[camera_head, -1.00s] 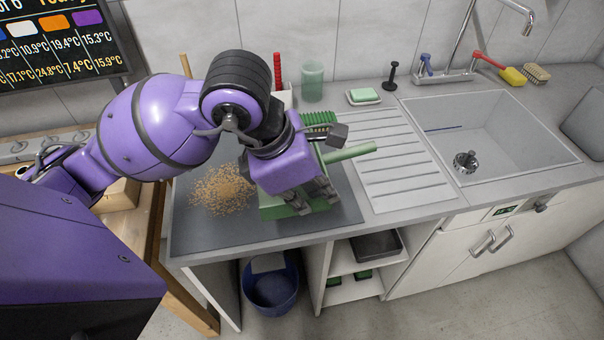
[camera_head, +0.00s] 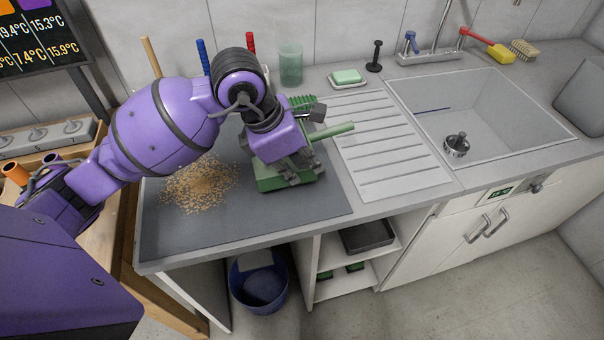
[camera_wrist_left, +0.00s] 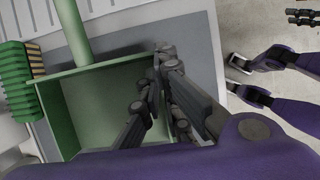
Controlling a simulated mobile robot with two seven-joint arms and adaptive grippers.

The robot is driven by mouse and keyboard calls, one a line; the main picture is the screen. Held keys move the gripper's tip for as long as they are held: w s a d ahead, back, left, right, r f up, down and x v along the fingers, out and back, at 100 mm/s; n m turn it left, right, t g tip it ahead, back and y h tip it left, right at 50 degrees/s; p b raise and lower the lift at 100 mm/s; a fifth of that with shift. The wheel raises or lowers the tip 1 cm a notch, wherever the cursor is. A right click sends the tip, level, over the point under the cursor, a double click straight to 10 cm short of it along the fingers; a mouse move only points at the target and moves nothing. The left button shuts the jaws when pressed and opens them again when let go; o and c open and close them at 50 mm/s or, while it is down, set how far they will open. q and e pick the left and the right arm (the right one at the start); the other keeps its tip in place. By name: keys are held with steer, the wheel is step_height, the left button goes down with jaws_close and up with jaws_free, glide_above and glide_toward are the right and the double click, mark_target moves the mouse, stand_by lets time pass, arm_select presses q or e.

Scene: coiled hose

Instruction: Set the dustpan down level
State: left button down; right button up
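The green dustpan (camera_head: 272,184) is over the dark mat, right of the crumbs, its round handle (camera_head: 335,131) pointing right. My left gripper (camera_head: 297,176) is over its near right part and hides much of it. In the left wrist view the open pan (camera_wrist_left: 92,105) shows empty. The left gripper's fingers (camera_wrist_left: 165,105) close at its right wall, one on each side, though the contact is partly hidden. I cannot tell whether the pan touches the mat or is quite level. Dark fingers, probably my right gripper (camera_wrist_left: 304,17), show at the edge of that view.
Crumbs (camera_head: 200,184) are spread on the dark mat (camera_head: 240,222). The ribbed drainboard (camera_head: 395,160) and sink (camera_head: 500,110) are to the right. The mat's front strip is clear.

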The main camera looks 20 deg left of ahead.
arm_select(q)
steer(key=shift+s+f, duration=0.1)
steer(key=shift+f, duration=1.35)
steer(key=c, duration=2)
jaws_free()
steer(key=shift+a+r, duration=0.15)
steer(key=shift+r, duration=0.4)
steer(key=v, duration=1.1)
steer(key=shift+s+r, duration=0.1)
